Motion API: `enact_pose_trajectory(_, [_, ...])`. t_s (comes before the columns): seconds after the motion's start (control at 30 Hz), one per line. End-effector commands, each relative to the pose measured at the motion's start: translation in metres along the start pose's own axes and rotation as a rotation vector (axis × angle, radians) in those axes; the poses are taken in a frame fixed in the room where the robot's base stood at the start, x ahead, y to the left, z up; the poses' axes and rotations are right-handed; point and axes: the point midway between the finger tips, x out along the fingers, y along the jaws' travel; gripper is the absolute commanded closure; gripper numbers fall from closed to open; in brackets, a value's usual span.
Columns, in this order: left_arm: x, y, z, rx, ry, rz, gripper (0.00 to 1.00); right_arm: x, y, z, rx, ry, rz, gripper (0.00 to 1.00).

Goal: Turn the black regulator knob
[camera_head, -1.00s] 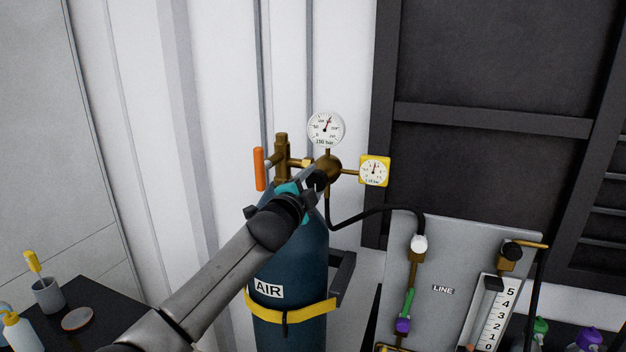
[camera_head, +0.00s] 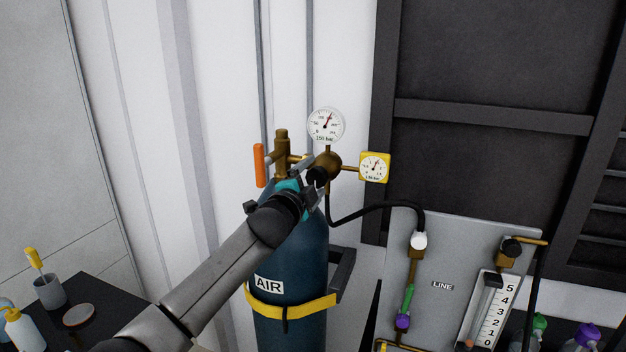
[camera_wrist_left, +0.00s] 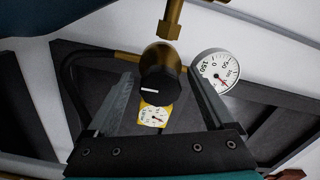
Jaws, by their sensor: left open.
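The black regulator knob (camera_wrist_left: 160,90) has a white mark on its face and sits on the front of the brass regulator body (camera_head: 329,163). In the head view the knob (camera_head: 318,175) shows just beyond my left gripper (camera_head: 313,186). In the left wrist view my left gripper (camera_wrist_left: 162,100) is open, with one finger on each side of the knob and gaps visible on both sides. I cannot tell how deep the knob lies between the fingers. The regulator is on the blue AIR cylinder (camera_head: 290,259). My right gripper is not in view.
A white gauge (camera_head: 325,125) stands above the regulator and a yellow gauge (camera_head: 374,167) is at its right. An orange handle (camera_head: 259,165) is at the left. A black hose (camera_head: 375,211) runs to the grey LINE panel (camera_head: 440,262). A yellow strap (camera_head: 300,309) circles the cylinder.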

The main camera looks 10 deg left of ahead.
Motion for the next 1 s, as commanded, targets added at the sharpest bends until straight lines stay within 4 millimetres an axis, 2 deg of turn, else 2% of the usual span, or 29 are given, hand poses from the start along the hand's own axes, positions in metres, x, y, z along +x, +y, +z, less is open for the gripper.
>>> enact_pose_trajectory(0.2, [-0.002, 0.001, 0.000, 0.000, 0.000, 0.000, 0.13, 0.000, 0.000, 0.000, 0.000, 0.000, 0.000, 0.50])
enact_pose_trajectory(0.37, [-0.012, 0.001, 0.001, -0.001, 0.000, 0.000, 0.13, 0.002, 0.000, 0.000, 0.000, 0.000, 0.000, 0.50])
enact_pose_trajectory(1.0, [-0.089, 0.001, 0.001, 0.001, 0.001, 0.000, 0.13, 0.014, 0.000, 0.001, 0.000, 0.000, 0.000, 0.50])
